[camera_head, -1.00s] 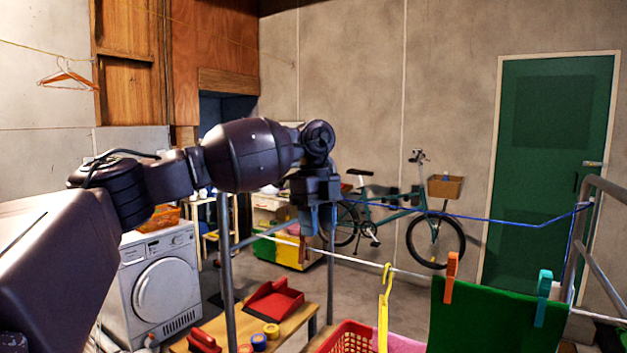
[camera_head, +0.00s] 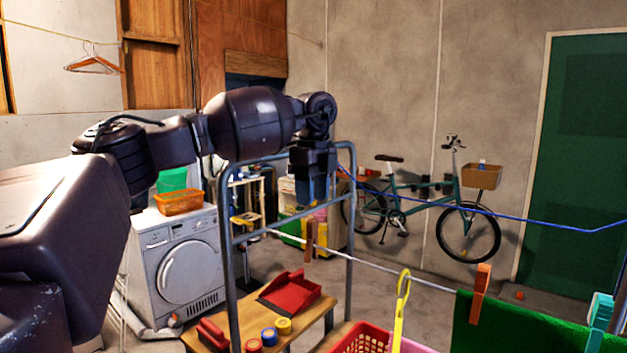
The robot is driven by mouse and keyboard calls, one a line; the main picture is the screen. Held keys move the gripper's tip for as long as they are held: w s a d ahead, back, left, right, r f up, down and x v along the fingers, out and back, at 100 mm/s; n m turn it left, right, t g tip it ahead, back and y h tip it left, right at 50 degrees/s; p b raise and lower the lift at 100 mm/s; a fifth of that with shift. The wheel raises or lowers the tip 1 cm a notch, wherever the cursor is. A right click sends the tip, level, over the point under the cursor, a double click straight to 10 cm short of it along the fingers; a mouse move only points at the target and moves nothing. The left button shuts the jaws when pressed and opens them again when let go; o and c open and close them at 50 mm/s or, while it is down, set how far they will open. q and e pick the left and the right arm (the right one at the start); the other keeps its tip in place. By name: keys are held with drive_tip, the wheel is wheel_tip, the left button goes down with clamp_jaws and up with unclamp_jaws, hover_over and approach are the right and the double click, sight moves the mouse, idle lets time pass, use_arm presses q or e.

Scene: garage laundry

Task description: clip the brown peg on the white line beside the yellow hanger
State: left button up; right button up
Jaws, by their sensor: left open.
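The brown peg (camera_head: 311,240) is upright on the white line (camera_head: 362,263), left of the yellow hanger (camera_head: 399,318) and clear of it. The yellow hanger hangs from the same line, its lower end cut off by the picture edge. My left gripper (camera_head: 313,198) is open, pointing down, with its fingers just above the brown peg. It looks apart from the peg, though the depth between them is hard to judge. My right gripper is not in view.
A grey metal frame (camera_head: 229,270) stands around the line's left end. An orange peg (camera_head: 480,290) and a teal peg (camera_head: 599,315) hold a green cloth (camera_head: 520,330) at right. A blue line (camera_head: 530,219) runs behind. A red basket (camera_head: 362,340) is below.

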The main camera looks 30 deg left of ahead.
sight(313, 220)
use_arm(q)
drive_tip(key=shift+f, duration=0.9)
wheel_tip(313, 220, down, 3)
drive_tip(key=shift+r+b, duration=0.2)
drive_tip(key=shift+b, duration=0.7)
drive_tip(key=shift+s+f+b, duration=0.1)
drive_tip(key=shift+f+b, duration=0.55)
drive_tip(key=shift+f, duration=0.55)
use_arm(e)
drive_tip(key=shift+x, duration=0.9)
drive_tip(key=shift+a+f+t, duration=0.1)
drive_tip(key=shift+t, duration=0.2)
use_arm(q)
drive_tip(key=c, duration=0.8)
drive_tip(key=shift+r+p, duration=0.65)
drive_tip(key=shift+r, duration=0.3)
drive_tip(key=shift+r+p, duration=0.35)
drive_tip(key=shift+r, duration=0.2)
drive_tip(key=shift+r+p, duration=0.55)
drive_tip(key=shift+r, duration=0.7)
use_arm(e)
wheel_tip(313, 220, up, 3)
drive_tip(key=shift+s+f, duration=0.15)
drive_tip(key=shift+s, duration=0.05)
